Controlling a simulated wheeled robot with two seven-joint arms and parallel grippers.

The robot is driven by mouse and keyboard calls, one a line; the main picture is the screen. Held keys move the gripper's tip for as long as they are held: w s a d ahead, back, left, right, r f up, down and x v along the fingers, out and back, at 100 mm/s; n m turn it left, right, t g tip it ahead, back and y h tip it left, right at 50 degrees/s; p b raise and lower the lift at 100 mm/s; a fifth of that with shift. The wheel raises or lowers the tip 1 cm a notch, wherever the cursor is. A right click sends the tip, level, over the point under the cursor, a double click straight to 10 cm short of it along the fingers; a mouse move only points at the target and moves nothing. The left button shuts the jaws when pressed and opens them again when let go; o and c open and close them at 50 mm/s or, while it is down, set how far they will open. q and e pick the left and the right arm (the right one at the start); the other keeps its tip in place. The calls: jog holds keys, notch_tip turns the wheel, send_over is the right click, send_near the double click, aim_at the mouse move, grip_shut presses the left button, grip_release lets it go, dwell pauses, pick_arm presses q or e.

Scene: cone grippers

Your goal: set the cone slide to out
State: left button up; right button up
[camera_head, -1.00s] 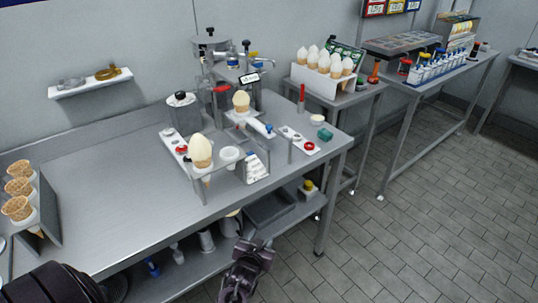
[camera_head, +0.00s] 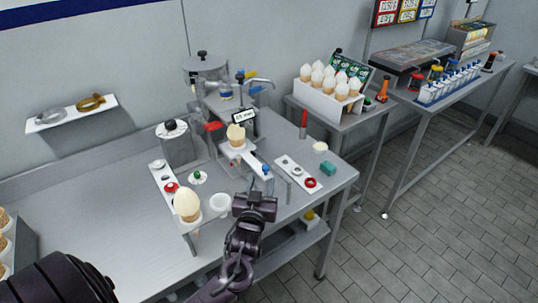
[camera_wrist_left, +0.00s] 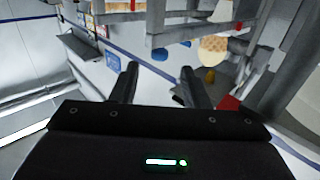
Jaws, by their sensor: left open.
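The cone slide (camera_head: 258,165) is a white bar with a blue knob at its front end, below the dispensing machine (camera_head: 225,95). A cone with a pale scoop (camera_head: 236,135) stands upright at its rear part, under the small display. My left gripper (camera_head: 254,197) is in front of the slide, apart from its knob, over the table's front part. The jaws are open and empty; in the wrist view the two dark fingers (camera_wrist_left: 157,82) stand apart with nothing between them. A waffle cone (camera_wrist_left: 213,45) shows beyond the fingers. My right gripper is in neither view.
A scooped cone (camera_head: 187,205) and a white cup (camera_head: 220,203) stand in a rack left of my gripper.

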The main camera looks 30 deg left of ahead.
aim_at(265, 169)
pick_arm(q)
jog(key=shift+w+a+r, duration=0.1)
jog(key=shift+w+r, duration=0.2)
jog(key=shift+r, duration=0.05)
jog(key=p+x, duration=0.2)
jog(key=x, duration=0.4)
jog(key=shift+w+a+f, duration=0.1)
jog(key=shift+w+f, duration=0.05)
jog(key=shift+w, duration=0.15)
grip_shut()
